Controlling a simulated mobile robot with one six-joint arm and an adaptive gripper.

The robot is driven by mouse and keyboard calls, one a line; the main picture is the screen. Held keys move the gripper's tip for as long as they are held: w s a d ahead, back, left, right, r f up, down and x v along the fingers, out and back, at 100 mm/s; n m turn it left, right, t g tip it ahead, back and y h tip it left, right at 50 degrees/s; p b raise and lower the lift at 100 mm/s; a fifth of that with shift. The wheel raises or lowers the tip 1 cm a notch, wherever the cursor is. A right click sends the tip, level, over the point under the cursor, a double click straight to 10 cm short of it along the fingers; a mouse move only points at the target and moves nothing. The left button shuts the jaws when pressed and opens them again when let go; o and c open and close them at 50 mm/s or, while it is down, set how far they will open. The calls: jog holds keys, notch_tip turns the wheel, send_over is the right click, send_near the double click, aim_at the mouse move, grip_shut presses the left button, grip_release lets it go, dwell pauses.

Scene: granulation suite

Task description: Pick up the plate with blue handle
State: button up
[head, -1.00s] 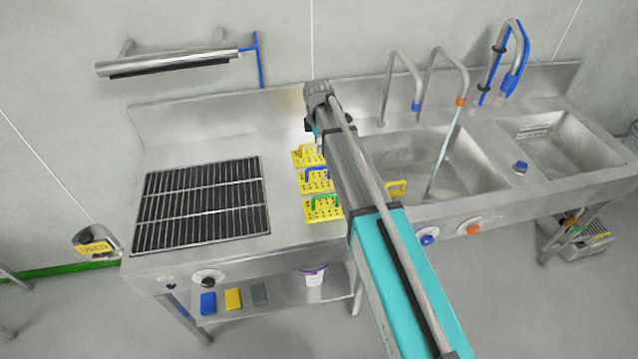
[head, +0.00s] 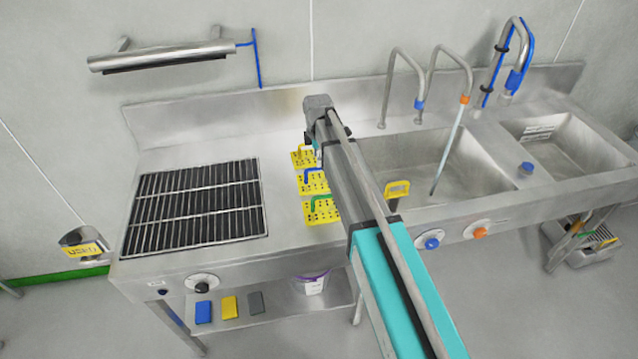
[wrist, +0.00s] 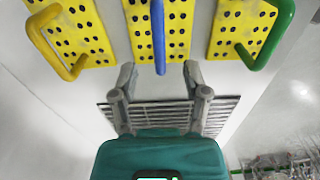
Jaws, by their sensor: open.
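The yellow perforated plate with the blue handle (head: 311,184) lies on the steel counter, the middle one of three in a row. In the wrist view its blue handle (wrist: 158,38) stands at top centre, over the yellow plate (wrist: 176,30). My gripper (wrist: 158,78) is open and empty; its two fingers point toward this plate, one to each side of the blue handle's line, with the handle's end just ahead of them. I cannot tell the remaining gap. In the head view my arm partly covers the plate's right side.
A yellow-handled plate (head: 303,157) and a green-handled plate (head: 322,212) lie close on either side. A black grate (head: 195,207) is to the left.

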jog(key=shift+f, duration=0.1)
jog(key=b, duration=0.5)
send_over(314, 183)
jog(key=w+d, duration=0.1)
jog(key=shift+d+f, duration=0.1)
jog(key=shift+f, duration=2.45)
grip_shut()
